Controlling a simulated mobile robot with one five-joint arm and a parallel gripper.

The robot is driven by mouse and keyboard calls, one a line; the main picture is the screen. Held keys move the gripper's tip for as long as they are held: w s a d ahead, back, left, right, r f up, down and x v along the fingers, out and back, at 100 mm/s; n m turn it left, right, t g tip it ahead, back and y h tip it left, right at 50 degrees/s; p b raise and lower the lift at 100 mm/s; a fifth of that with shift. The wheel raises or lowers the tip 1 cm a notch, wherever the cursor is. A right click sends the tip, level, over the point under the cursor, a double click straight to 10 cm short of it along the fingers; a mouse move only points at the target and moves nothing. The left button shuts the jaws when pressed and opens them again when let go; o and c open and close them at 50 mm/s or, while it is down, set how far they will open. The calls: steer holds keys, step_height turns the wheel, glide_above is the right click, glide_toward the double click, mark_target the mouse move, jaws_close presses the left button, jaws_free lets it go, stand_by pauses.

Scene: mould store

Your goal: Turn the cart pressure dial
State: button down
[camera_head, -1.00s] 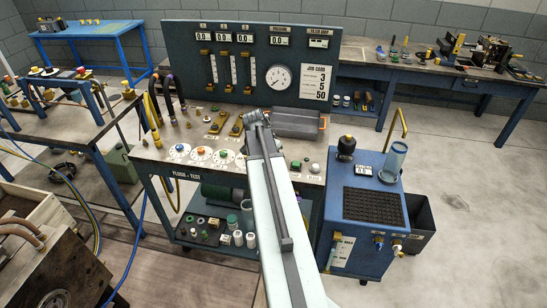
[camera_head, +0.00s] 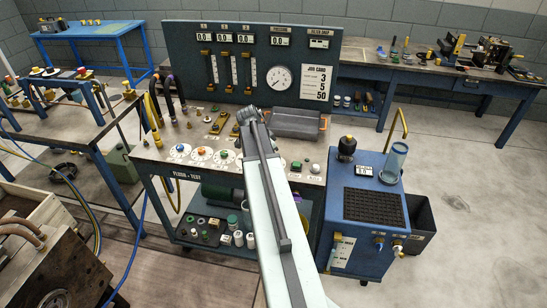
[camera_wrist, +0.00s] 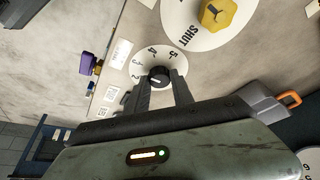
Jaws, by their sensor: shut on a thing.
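The dial (camera_wrist: 143,57) is a round white plate with black numbers, 2 to 5 showing, in the wrist view. At its middle is a black knob (camera_wrist: 158,76) with a small pale mark. My gripper (camera_wrist: 159,79) has a dark finger on each side of the knob and is shut on it. The fingers and gripper body hide the lower part of the plate. In the head view my arm reaches over the bench, and the dial and fingertips are hidden behind it.
Close to the dial is a white SHUT plate with a yellow knob (camera_wrist: 226,13). A purple-ended fitting (camera_wrist: 85,63) lies left. In the head view, a panel (camera_head: 181,55) with a gauge (camera_head: 279,77) and job card (camera_head: 316,83) stands behind; a blue cart (camera_head: 362,228) stands right.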

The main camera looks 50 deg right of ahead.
steer(key=shift+w+a, duration=0.15)
steer(key=shift+w, duration=0.1)
steer(key=c, duration=1.1)
jaws_free()
steer(key=shift+a, duration=0.1)
steer(key=shift+r+p, duration=0.55)
steer(key=p+v, duration=0.6)
steer(key=shift+a+r, duration=0.25)
steer(key=shift+a, duration=0.05)
